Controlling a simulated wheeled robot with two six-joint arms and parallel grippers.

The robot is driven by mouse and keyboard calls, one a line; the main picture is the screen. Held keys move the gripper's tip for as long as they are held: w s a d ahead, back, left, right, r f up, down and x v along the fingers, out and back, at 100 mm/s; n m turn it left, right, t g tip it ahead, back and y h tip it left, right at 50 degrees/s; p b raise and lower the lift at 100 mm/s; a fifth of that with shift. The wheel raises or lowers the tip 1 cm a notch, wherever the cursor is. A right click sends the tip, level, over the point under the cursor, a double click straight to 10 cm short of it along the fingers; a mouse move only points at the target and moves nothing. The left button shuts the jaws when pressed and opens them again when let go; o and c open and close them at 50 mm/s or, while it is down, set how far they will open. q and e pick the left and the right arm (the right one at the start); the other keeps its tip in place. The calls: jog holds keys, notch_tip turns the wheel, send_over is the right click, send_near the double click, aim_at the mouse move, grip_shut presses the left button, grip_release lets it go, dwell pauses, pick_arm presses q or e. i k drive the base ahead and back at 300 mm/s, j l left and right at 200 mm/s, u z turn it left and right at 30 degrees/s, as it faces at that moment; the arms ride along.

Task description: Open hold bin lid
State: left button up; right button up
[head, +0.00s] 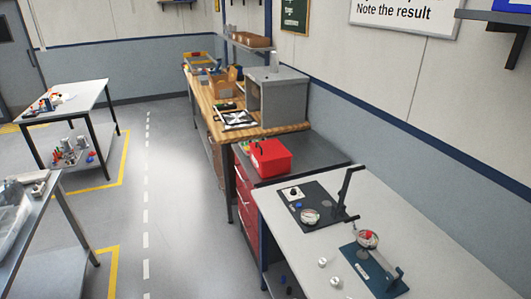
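A red box with a closed-looking red lid (268,147) stands on the dark-topped red drawer cabinet between the wooden bench and the grey table. It may be the hold bin. A small pale label shows on its front, and a dark detail shows on top. The box is small in the head view, so I cannot read the label or make out the lid's edge clearly. Neither of my grippers is in view.
A grey table (405,225) with gauge stands and small white parts is at the right front. A wooden bench (205,92) with a grey cabinet (284,98) stands behind. Other tables are at left. The floor aisle (172,200) is clear.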

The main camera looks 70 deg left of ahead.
aim_at(267, 150)
jog(key=j+u, duration=0.1)
jog(key=u, duration=0.35)
jog(key=j+u, duration=0.1)
jog(key=u, duration=0.35)
jog(key=k+j+u, duration=0.1)
jog(key=u, duration=0.3)
jog(key=l+u, duration=0.15)
jog(key=u, duration=0.35)
jog(key=l+u, duration=0.15)
jog(key=u, duration=0.35)
